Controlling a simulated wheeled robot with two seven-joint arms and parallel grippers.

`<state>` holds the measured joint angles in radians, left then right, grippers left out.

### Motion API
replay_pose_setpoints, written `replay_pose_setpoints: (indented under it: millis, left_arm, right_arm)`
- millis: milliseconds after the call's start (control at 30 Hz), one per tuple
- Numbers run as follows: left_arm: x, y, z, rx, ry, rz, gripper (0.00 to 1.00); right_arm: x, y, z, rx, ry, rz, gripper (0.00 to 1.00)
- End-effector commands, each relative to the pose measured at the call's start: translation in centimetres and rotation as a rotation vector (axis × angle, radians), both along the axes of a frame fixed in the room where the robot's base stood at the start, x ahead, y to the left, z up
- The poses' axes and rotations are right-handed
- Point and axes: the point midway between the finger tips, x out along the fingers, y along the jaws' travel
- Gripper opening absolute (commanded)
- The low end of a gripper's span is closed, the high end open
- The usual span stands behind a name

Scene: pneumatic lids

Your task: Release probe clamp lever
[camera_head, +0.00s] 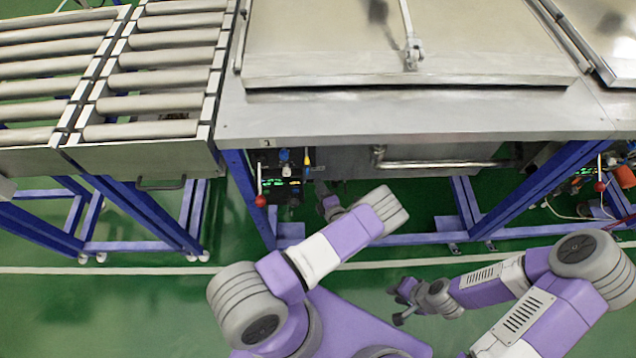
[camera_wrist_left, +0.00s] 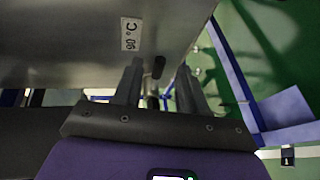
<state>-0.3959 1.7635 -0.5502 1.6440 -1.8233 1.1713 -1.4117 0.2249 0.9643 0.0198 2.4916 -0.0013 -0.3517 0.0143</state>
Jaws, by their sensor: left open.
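My left gripper (camera_head: 326,203) is under the front edge of the steel machine, mostly hidden by my own arm in the head view. In the left wrist view its two fingers (camera_wrist_left: 158,85) are open, pointing at the underside of the steel housing. A small dark lever-like piece (camera_wrist_left: 158,67) shows in the gap between the fingers, apart from both; I cannot tell for sure that it is the probe clamp lever. My right gripper (camera_head: 402,302) hangs over the green floor at the lower right, away from the machine; its jaw gap is too small to tell.
The steel housing (camera_wrist_left: 75,45) carries a "90 °C" label (camera_wrist_left: 131,34) close to the left finger. A red-knobbed lever (camera_head: 261,200) and a blue frame leg (camera_head: 250,200) stand left of my left gripper. A horizontal pipe handle (camera_head: 430,164) is to its right. Open floor lies in front.

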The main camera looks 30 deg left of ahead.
Motion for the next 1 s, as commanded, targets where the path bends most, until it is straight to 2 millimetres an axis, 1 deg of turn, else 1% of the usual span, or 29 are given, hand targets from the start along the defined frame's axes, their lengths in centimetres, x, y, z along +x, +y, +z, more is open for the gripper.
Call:
replay_pose_setpoints:
  millis: [33, 200, 333, 533, 567, 800, 833, 1000]
  left_arm:
    - [0.4, 0.7, -0.3, 0.000, -0.002, 0.003, 0.41]
    - [1.5, 2.0, -0.6, 0.000, -0.002, 0.002, 0.41]
    - [1.7, 2.4, -0.6, 0.000, -0.001, 0.001, 0.41]
    - [1.8, 2.4, -0.5, -0.001, -0.001, 0.000, 0.41]
    - [1.7, 2.4, -0.6, -0.001, -0.001, 0.000, 0.38]
    - [1.7, 2.4, -0.6, 0.000, -0.001, 0.001, 0.01]
    - [1.7, 2.4, -0.6, 0.000, 0.000, 0.001, 0.00]
    - [1.7, 2.4, -0.6, 0.000, 0.000, 0.001, 0.00]
  right_arm:
    - [0.0, 0.0, -0.4, 0.000, 0.000, 0.000, 0.26]
    - [0.0, 0.0, -0.9, 0.000, -0.001, 0.000, 0.26]
    - [0.1, 0.0, -0.9, 0.000, -0.001, 0.000, 0.26]
    - [0.1, 0.0, -0.9, 0.000, -0.001, 0.000, 0.26]
    - [0.1, 0.0, -0.9, 0.000, -0.001, 0.000, 0.26]
    - [0.1, 0.0, -0.9, 0.000, -0.001, 0.000, 0.26]
    - [0.1, 0.0, -0.9, 0.000, -0.001, 0.000, 0.26]
    - [0.1, 0.0, -0.9, 0.000, -0.001, 0.000, 0.26]
